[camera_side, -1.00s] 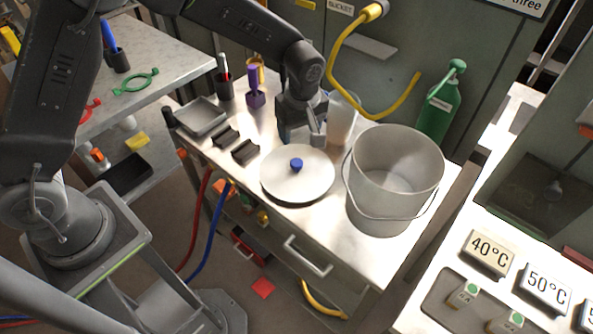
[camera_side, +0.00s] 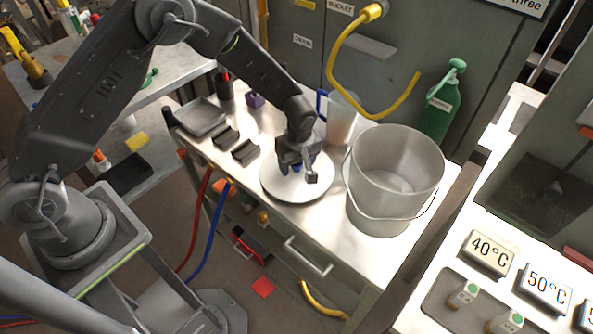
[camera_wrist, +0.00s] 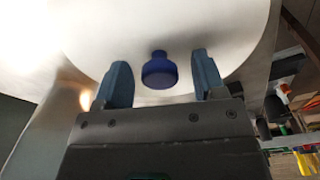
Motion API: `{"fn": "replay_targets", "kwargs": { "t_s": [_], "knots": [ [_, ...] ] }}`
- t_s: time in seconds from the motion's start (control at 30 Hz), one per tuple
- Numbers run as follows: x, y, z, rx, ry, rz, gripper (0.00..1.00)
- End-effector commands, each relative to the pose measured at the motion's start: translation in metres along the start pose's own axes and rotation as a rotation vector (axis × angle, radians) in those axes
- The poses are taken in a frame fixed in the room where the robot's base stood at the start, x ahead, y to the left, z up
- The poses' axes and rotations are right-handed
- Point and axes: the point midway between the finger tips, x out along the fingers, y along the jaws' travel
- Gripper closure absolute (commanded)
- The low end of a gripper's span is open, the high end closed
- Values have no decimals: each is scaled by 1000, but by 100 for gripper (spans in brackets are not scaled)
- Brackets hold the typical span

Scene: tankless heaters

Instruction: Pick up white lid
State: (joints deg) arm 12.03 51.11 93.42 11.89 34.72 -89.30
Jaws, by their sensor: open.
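The white lid (camera_side: 283,190) lies flat on the metal table, left of the bucket. Its blue knob (camera_wrist: 159,70) shows in the wrist view between my two fingers, with a gap on each side. The lid's white surface (camera_wrist: 160,25) fills the upper part of that view. My gripper (camera_side: 303,172) is over the lid's middle in the side view and mostly hides the knob there. In the wrist view my gripper (camera_wrist: 160,82) is open, its blue-grey fingers on either side of the knob.
A large grey bucket (camera_side: 393,180) with a wire handle stands close to the right of the lid. A translucent pitcher (camera_side: 341,118) stands behind. Two dark blocks (camera_side: 245,152) and a grey tray (camera_side: 201,117) lie to the left. The table front is clear.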

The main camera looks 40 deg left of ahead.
Motion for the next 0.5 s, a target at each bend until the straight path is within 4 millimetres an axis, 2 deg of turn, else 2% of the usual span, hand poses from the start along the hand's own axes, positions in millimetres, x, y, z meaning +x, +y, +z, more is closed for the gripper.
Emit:
{"fn": "replay_targets", "kwargs": {
  "t_s": [0.2, 0.5],
  "knots": [
    [0, 0, 0, 0, 0, 1, 38],
    [0, 0, 0, 0, 0, 1, 67]
  ]
}}
